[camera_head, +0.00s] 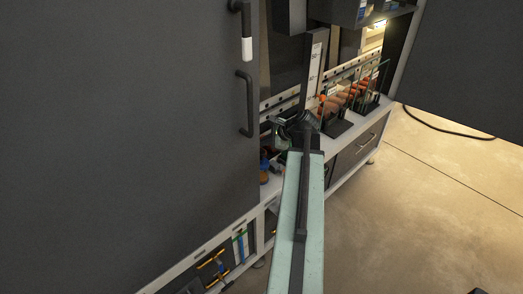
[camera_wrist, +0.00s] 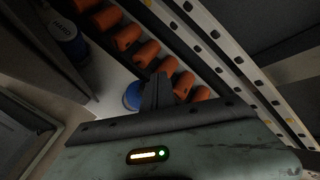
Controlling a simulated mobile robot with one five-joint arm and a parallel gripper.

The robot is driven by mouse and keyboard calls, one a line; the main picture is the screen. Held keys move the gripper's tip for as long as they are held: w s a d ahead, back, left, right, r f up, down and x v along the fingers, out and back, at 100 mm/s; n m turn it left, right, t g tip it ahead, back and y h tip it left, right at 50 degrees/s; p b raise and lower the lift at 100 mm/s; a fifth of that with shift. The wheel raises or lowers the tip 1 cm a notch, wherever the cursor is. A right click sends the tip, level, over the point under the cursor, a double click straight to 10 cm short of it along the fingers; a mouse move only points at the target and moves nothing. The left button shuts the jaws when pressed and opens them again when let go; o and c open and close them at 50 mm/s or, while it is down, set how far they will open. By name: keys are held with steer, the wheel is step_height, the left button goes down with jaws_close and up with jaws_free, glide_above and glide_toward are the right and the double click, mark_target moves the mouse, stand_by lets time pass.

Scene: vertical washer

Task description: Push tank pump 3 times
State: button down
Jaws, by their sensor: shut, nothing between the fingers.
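My gripper (camera_head: 281,122) is inside the open cabinet at the end of my pale green arm; its fingers are hard to make out in the head view. In the wrist view the dark fingers of my gripper (camera_wrist: 157,92) are together with nothing between them. A round blue piece (camera_wrist: 132,97) shows just left of the fingertips, partly hidden by them; I cannot tell whether they touch. A blue container with a white label (camera_wrist: 66,32) stands farther left. I cannot tell which piece is the tank pump.
A row of orange cylinders (camera_wrist: 146,53) runs beside the fingers. A perforated metal rail (camera_wrist: 212,50) lies to their right. In the head view, a large dark door (camera_head: 130,120) with handles fills the left, and another open door (camera_head: 465,65) stands at right. The floor (camera_head: 430,210) at right is mostly clear.

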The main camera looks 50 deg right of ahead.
steer(key=shift+r+p, duration=1.6)
steer(key=shift+r, duration=0.45)
stand_by(0.8)
step_height(320, 180, up, 4)
steer(key=p, duration=0.4)
glide_above(263, 153)
steer(key=shift+d+f, duration=0.15)
step_height(263, 153, down, 9)
steer(key=b, duration=0.9)
stand_by(1.4)
steer(key=shift+f+b, duration=0.3)
steer(key=shift+b, duration=0.1)
